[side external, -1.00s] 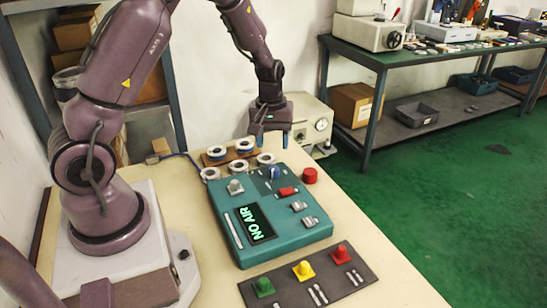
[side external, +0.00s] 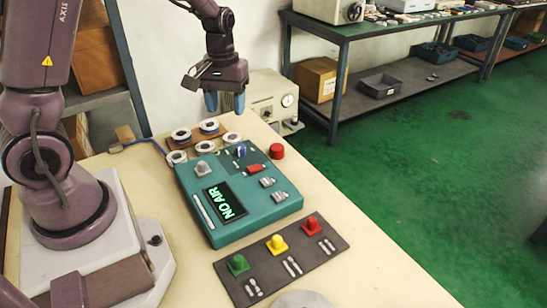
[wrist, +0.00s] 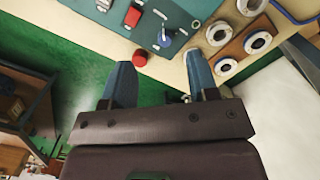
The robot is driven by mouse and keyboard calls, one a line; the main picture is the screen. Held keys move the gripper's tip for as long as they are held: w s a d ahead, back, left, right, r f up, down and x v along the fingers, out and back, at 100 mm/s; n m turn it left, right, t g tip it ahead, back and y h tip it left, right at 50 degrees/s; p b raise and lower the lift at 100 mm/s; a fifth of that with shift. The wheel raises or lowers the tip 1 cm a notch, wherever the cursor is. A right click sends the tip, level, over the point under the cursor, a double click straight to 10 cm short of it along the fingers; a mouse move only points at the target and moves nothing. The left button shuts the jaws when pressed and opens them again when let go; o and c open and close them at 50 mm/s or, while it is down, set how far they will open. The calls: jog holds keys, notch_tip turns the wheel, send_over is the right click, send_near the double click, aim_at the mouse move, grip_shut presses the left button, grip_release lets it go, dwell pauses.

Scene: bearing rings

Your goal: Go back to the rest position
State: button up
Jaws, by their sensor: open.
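My gripper (side external: 225,102) hangs in the air above the back of the table, fingers pointing down. Its two blue fingers are apart with nothing between them. In the wrist view my gripper (wrist: 160,80) also shows empty. White bearing rings (side external: 181,134) sit at the far edge of the teal control box, some on a brown wooden board (side external: 196,142). Several rings (wrist: 257,42) show at the upper right of the wrist view, apart from the fingers.
The teal box (side external: 232,228) has a screen reading "NO AIR". A red button (side external: 277,151) stands by its far right corner. A dark panel with green, yellow and red buttons (side external: 281,262) lies in front. A beige machine with a gauge (side external: 268,95) stands behind the table.

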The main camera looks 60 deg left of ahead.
jog(key=s+d+r+m+t, duration=0.6)
jog(key=s+d+r+m, duration=0.2)
jog(key=s+d+r, duration=0.4)
notch_tip(320, 180, up, 4)
jog(key=shift+s+d+f+m+y, duration=0.1)
jog(key=shift+s+d+m+y, duration=0.2)
jog(key=shift+s+d+y, duration=0.15)
